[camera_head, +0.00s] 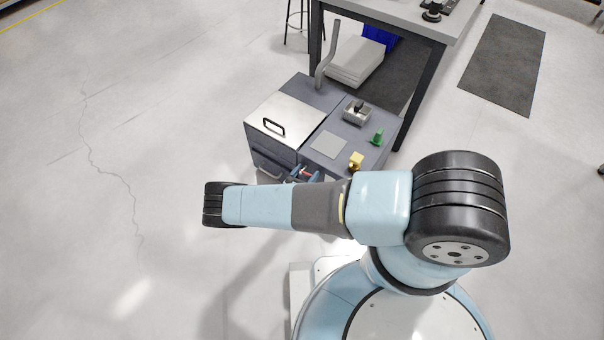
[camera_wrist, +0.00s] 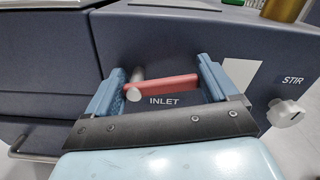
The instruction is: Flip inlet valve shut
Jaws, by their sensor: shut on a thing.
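The inlet valve's red lever (camera_wrist: 165,85) lies nearly level on the dark front panel, above the white INLET label (camera_wrist: 165,101). Its round grey end (camera_wrist: 134,95) is at the left. My gripper (camera_wrist: 162,82) has its two blue fingers at the lever's left and right ends, shut on it lengthwise. In the head view, a small piece of the red lever (camera_head: 306,174) shows by my gripper (camera_head: 302,173) at the cabinet's front; my arm hides most of this area.
A white STIR knob (camera_wrist: 287,112) sticks out right of the gripper. A drawer handle (camera_wrist: 22,146) is at lower left. Open floor lies left.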

